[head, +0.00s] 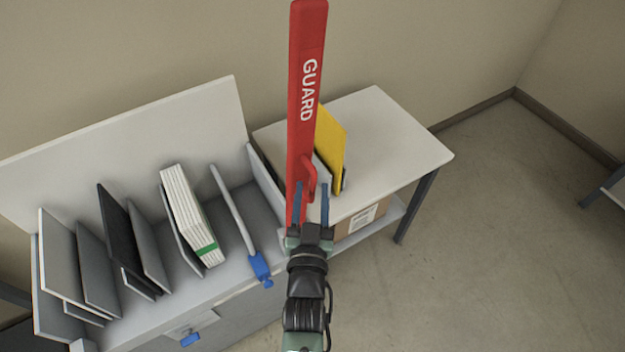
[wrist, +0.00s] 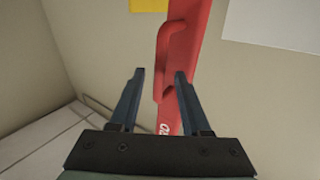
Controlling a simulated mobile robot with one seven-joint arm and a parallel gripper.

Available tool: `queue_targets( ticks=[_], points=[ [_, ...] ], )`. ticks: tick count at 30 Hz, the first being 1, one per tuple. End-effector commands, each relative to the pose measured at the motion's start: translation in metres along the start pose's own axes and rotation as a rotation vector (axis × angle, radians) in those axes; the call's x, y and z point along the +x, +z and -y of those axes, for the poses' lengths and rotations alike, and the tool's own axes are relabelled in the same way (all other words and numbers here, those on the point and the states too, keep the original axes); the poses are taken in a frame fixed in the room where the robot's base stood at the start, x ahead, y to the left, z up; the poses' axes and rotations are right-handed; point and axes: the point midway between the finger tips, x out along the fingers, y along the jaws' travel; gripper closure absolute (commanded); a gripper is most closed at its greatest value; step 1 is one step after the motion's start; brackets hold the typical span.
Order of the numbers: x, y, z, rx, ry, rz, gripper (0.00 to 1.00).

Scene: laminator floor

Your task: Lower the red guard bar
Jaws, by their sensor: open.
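The red guard bar (head: 306,60) stands upright in the head view, with white GUARD lettering on its face. Its red handle (head: 311,174) is low on the bar, and it also shows in the wrist view (wrist: 162,55). My gripper (head: 311,186) is open, with its blue fingers pointing at the handle. In the wrist view my gripper (wrist: 161,73) has one fingertip on each side of the handle's lower part. I cannot tell whether the fingers touch it. The bar's lower end is hidden behind my gripper.
A grey bin with leaning panels (head: 130,240) and a white bundle (head: 190,215) stands left. A blue clamp (head: 260,268) sits on its front edge. A white table (head: 390,135) with a yellow folder (head: 330,145) is right of the bar.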

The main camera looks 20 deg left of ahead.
Motion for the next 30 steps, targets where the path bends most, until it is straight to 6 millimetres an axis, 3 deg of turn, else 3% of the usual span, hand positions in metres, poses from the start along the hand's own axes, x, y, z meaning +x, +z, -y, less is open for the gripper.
queue_targets(
  ticks=[7, 18, 26, 30],
  points=[
    [0.019, -0.001, -0.001, -0.001, 0.001, 0.0, 0.53],
    [0.021, 0.0, 0.0, 0.0, 0.0, 0.001, 0.53],
    [0.021, 0.0, 0.0, -0.001, 0.0, 0.001, 1.0],
    [0.021, 0.0, 0.0, -0.001, 0.0, 0.001, 1.0]
  ],
)
